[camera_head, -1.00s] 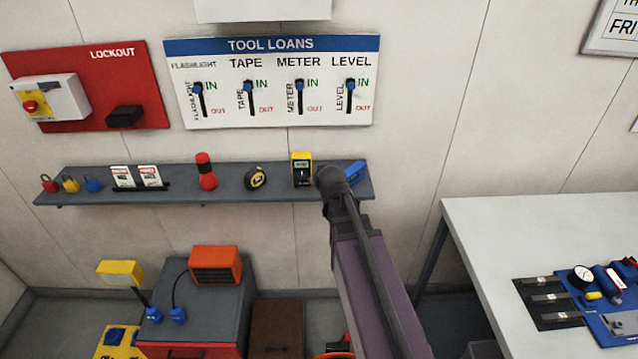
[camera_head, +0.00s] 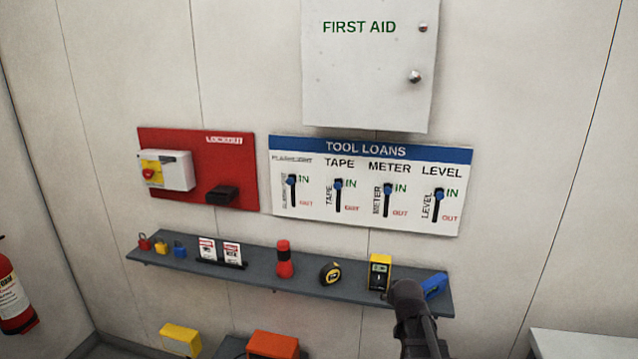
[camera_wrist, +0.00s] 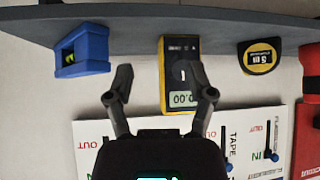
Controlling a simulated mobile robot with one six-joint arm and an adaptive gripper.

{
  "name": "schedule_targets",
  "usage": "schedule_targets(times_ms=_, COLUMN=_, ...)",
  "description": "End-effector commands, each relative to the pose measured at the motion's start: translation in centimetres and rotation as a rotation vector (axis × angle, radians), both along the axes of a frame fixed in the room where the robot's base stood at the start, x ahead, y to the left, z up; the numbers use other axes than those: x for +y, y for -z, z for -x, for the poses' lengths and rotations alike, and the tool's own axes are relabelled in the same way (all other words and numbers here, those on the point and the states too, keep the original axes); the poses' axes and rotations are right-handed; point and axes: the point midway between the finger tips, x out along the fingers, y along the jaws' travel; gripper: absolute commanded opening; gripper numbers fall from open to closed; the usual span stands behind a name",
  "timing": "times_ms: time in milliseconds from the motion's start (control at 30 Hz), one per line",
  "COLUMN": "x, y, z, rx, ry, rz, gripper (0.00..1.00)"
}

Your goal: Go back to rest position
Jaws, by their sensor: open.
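My gripper shows in the wrist view (camera_wrist: 160,95) with its two fingers spread apart and nothing held between them. The yellow meter (camera_wrist: 178,70) stands on the shelf beyond the fingers, and its display reads 0.00. In the head view my arm comes up from the bottom, and its dark end (camera_head: 408,300) is in front of the shelf between the yellow meter (camera_head: 379,272) and the blue level (camera_head: 434,286). The fingertips are hidden in the head view.
The shelf (camera_head: 330,297) also holds a tape measure (camera_head: 330,273), a red flashlight (camera_head: 284,262), tags and padlocks. Above it hang the tool loans board (camera_head: 365,225), a red lockout board (camera_head: 225,165) and a first aid cabinet (camera_head: 365,80). A fire extinguisher (camera_head: 12,295) is at left.

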Motion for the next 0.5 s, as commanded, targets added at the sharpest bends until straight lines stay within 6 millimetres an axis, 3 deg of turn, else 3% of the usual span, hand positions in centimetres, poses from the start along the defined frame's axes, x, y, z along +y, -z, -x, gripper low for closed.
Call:
schedule_targets(times_ms=167, x=1.9, y=1.9, z=3.5, rx=0.159, ry=-0.023, rz=-0.015, gripper=0.70)
schedule_targets(times_ms=500, x=5.8, y=5.0, z=13.1, rx=0.568, ry=-0.077, rz=-0.038, gripper=0.70)
